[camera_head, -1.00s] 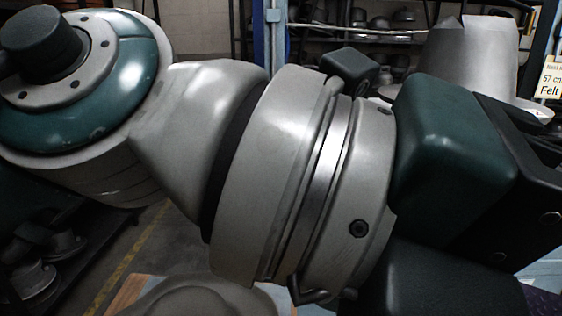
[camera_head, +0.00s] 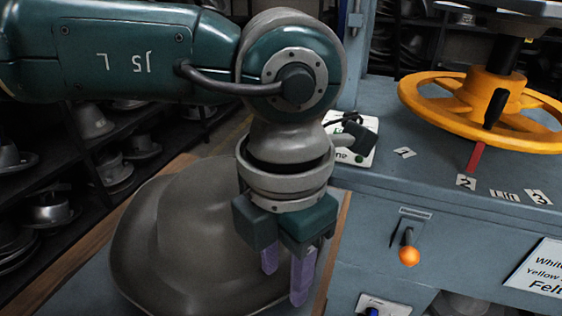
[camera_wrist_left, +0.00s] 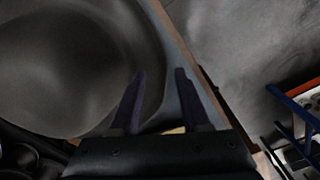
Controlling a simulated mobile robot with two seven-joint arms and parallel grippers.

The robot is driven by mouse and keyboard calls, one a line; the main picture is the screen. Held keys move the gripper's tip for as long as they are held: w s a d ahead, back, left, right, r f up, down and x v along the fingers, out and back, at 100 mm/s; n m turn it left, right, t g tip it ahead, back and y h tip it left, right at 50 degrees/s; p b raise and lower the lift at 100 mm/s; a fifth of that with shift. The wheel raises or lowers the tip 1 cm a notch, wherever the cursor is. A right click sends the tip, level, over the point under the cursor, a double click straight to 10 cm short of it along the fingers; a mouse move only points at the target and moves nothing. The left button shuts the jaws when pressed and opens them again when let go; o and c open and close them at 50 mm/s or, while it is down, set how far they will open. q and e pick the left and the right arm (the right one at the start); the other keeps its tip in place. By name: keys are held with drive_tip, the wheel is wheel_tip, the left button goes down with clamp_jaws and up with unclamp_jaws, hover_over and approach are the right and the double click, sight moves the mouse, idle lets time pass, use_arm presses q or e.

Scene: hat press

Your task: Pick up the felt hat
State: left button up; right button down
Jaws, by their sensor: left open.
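The felt hat (camera_head: 190,240) is grey, with a rounded crown and a wide upturned brim. It sits on a blue surface with a wooden edge, at the lower left of the head view. It also fills the upper left of the left wrist view (camera_wrist_left: 75,70). My left gripper (camera_head: 285,278) points down at the hat's right side, with its purple fingers over or beside the brim. In the left wrist view its fingers (camera_wrist_left: 161,75) are spread apart, with the brim's edge showing between them. I cannot tell whether a finger touches the brim. My right gripper is out of view.
A blue-grey press bench (camera_head: 390,170) stands to the right, with a yellow handwheel (camera_head: 440,112), an orange-knobbed lever (camera_head: 409,256) and number labels. A white control box (camera_head: 352,140) with a green button sits behind my wrist. Dark shelves (camera_head: 150,180) with metal hat forms stand at the left.

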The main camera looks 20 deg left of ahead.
sight(286, 295)
use_arm(q)
wheel_tip(286, 295, down, 3)
drive_tip(key=shift+d+f, duration=0.15)
drive_tip(key=shift+f, duration=0.05)
drive_tip(key=shift+c, duration=0.4)
clamp_jaws()
idle(0.9)
